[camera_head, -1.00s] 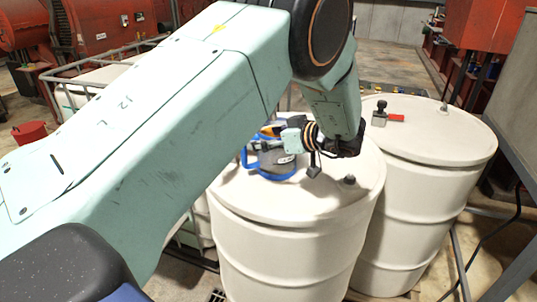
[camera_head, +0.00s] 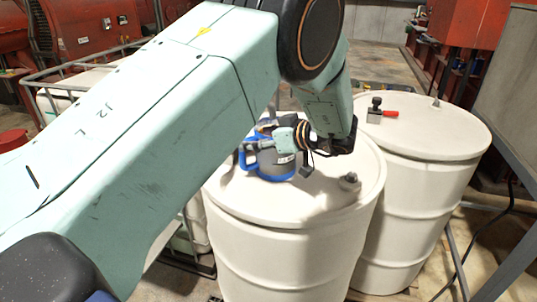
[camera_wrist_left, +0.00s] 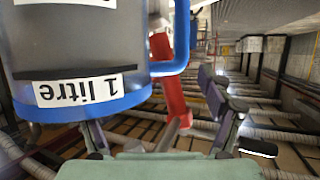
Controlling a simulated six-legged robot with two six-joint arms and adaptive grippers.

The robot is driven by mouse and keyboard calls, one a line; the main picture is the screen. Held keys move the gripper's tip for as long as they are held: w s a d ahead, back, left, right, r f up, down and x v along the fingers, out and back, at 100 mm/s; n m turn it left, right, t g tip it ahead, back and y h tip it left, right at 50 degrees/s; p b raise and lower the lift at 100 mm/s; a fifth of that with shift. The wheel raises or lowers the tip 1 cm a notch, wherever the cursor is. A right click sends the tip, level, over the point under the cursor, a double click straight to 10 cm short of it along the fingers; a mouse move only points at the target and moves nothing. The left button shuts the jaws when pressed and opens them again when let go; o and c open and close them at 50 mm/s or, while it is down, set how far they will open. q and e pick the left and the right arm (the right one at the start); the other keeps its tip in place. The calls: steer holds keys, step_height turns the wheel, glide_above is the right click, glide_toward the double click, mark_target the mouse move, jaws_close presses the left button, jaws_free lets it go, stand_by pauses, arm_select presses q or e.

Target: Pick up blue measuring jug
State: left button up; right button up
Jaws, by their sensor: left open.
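The blue measuring jug (camera_head: 268,163) stands on the lid of the nearer white drum (camera_head: 315,207). It has a grey see-through body, a blue base and a blue handle on its left side. In the left wrist view the jug (camera_wrist_left: 88,42) fills the upper left, upside down, with a "1 litre" label. The open fingers (camera_wrist_left: 155,125) show below and right of it. Contact cannot be told. My right gripper is not in view.
A second white drum (camera_head: 430,130) stands behind right, with a small black fitting with a red handle (camera_head: 383,113) on its lid. Red machinery stands at the back; a grey frame is at right.

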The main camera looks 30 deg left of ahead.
arm_select(q)
steer(key=shift+w, duration=0.15)
steer(key=shift+c, duration=0.3)
steer(key=shift+c, duration=0.9)
steer(key=shift+d, duration=0.1)
steer(key=c, duration=0.9)
steer(key=shift+s+f, duration=0.1)
steer(key=shift+s, duration=0.2)
jaws_close()
steer(key=shift+f, duration=0.1)
